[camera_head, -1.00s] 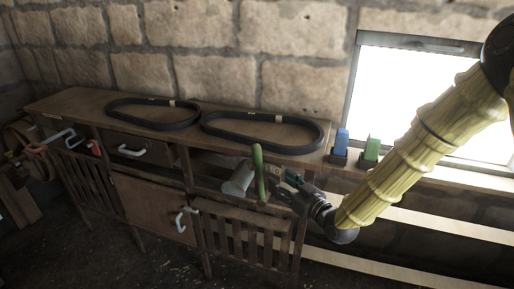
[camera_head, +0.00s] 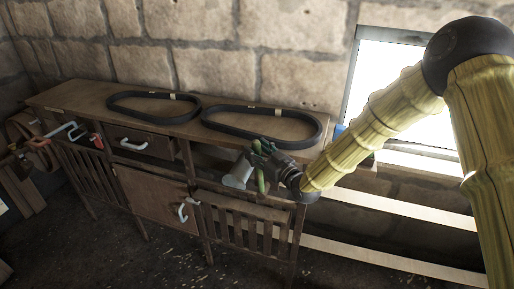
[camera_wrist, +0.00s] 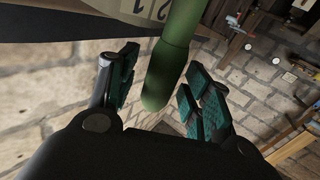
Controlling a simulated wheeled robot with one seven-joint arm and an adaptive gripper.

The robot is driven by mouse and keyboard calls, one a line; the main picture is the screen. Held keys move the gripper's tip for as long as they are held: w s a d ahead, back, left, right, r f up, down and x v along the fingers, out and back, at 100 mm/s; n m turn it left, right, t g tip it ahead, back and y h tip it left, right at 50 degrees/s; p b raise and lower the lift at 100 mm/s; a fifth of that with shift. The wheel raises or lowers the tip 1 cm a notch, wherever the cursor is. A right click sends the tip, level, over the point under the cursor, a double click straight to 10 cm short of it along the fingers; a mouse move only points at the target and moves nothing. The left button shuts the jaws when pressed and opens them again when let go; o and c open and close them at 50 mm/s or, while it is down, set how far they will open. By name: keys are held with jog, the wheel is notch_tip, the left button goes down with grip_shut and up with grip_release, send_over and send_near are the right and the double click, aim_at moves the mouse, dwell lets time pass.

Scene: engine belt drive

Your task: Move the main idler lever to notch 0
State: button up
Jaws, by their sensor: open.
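A thick green lever (camera_head: 261,181) stands at the front of the open shelf at the cabinet's right end. I take it as the main idler lever. A grey, drum-like part (camera_head: 238,172) is just left of it. My gripper (camera_head: 262,150) is at the lever's upper part and hides some of it. In the wrist view the green rounded bar (camera_wrist: 174,52) lies between the open teal-padded fingers of my gripper (camera_wrist: 162,95), with gaps showing on both sides. A pale label (camera_wrist: 150,9) with the digits 1 and 2 shows behind it. The lever's notch cannot be read.
Two black belts (camera_head: 153,107) (camera_head: 262,129) lie on the wooden cabinet top (camera_head: 75,100). A blue block (camera_head: 339,131) is partly behind my arm. Floor in front is clear.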

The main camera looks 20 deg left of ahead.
jog(key=shift+w+a, duration=0.15)
jog(key=shift+a, duration=0.1)
jog(key=shift+c, duration=0.3)
grip_shut()
jog(key=shift+d+f+b, duration=0.2)
jog(key=shift+d+b, duration=0.15)
jog(key=shift+b, duration=0.35)
jog(key=d+m+t+y+b, duration=0.2)
jog(key=d+m+t+b, duration=0.1)
jog(key=d+b, duration=0.4)
jog(key=f+b, duration=0.1)
jog(key=b, duration=0.2)
jog(key=shift+s+d+y, duration=0.2)
jog(key=shift+d+y, duration=0.2)
jog(key=shift+m, duration=0.3)
